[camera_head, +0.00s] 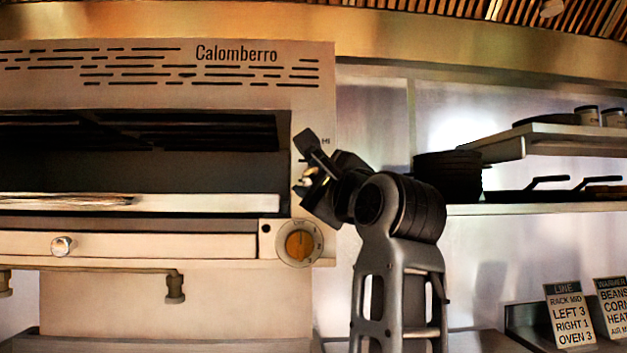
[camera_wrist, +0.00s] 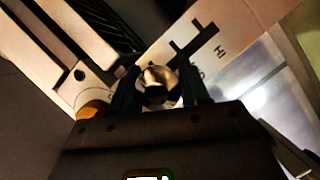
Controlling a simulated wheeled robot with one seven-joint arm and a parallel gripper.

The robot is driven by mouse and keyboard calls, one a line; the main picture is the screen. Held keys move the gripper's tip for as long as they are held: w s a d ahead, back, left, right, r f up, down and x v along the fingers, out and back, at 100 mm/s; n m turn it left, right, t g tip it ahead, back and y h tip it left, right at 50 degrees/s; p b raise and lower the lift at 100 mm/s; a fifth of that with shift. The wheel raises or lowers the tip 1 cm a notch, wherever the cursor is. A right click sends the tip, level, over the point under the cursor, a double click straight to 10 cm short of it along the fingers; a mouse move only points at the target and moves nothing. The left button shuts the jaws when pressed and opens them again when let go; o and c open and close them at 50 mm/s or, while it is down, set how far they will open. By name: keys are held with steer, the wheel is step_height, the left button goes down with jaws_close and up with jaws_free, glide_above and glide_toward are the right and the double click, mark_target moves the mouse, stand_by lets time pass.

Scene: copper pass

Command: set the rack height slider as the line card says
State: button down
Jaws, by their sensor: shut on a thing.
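The rack height slider's shiny round knob (camera_wrist: 160,76) sits between the fingers of my gripper (camera_wrist: 157,90), which is shut on it. In the head view my gripper (camera_head: 307,168) is at the right front post of the Calomberro oven (camera_head: 236,75). The slider's dark slot (camera_wrist: 195,38) shows beyond the knob, near the "HI" label (camera_wrist: 219,50). Another mark beside the right finger is mostly hidden, so the knob's exact setting cannot be read. The line card (camera_head: 570,314) at lower right reads "RACK MID, LEFT 3, RIGHT 1, OVEN 3".
An orange-faced dial (camera_head: 299,245) is just below my gripper on the oven front. A second card (camera_head: 612,303) stands beside the line card. Shelves at right hold dark stacked plates (camera_head: 447,176) and pans (camera_head: 533,190).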

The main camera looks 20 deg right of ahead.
step_height(320, 180, up, 4)
steer(key=p, duration=0.2)
steer(key=shift+f+p, duration=0.1)
steer(key=shift+p, duration=0.25)
steer(key=shift+f, duration=0.1)
steer(key=c, duration=0.7)
jaws_free()
steer(key=shift+f, duration=0.1)
steer(key=shift+b+v, duration=0.95)
steer(key=shift+v, duration=2.95)
